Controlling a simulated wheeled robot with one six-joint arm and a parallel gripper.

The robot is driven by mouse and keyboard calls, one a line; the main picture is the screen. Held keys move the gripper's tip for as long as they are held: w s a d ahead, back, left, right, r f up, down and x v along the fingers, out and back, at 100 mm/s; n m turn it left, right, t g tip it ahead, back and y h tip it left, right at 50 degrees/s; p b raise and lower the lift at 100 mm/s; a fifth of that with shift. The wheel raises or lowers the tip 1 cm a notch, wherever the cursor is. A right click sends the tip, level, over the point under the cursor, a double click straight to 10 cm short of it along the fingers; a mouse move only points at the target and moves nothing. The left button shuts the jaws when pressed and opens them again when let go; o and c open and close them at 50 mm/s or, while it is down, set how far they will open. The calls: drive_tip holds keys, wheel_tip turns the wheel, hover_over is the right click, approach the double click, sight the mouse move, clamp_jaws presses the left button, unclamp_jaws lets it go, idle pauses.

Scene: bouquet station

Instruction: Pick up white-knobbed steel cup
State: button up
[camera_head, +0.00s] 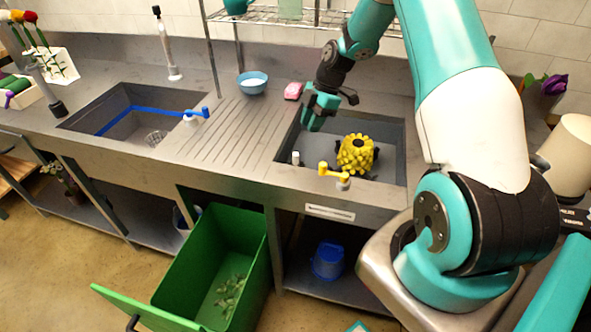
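A small white upright piece (295,158) shows at the front left of the right sink. It may be the white knob of the steel cup; no steel cup body can be made out around it. My gripper (317,116), teal and dark, hangs over the back left of the right sink, above and behind the white piece and apart from it in the picture. Its fingers are too small and turned for me to tell whether they are open or shut. I see nothing held in them.
A yellow knobbly object (356,153) sits in the right sink (395,140), behind a yellow-handled tap (335,173). A blue bowl (252,83) and pink item (293,91) stand behind the ridged drainboard (225,130). A wire rack (290,18) is above. An open green bin (215,265) stands below.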

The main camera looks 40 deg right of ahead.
sight(296, 154)
drive_tip(key=p+x, duration=0.4)
drive_tip(key=x, duration=0.8)
drive_tip(key=shift+a, duration=0.25)
drive_tip(key=shift+a+f, duration=0.15)
drive_tip(key=shift+f, duration=0.35)
clamp_jaws()
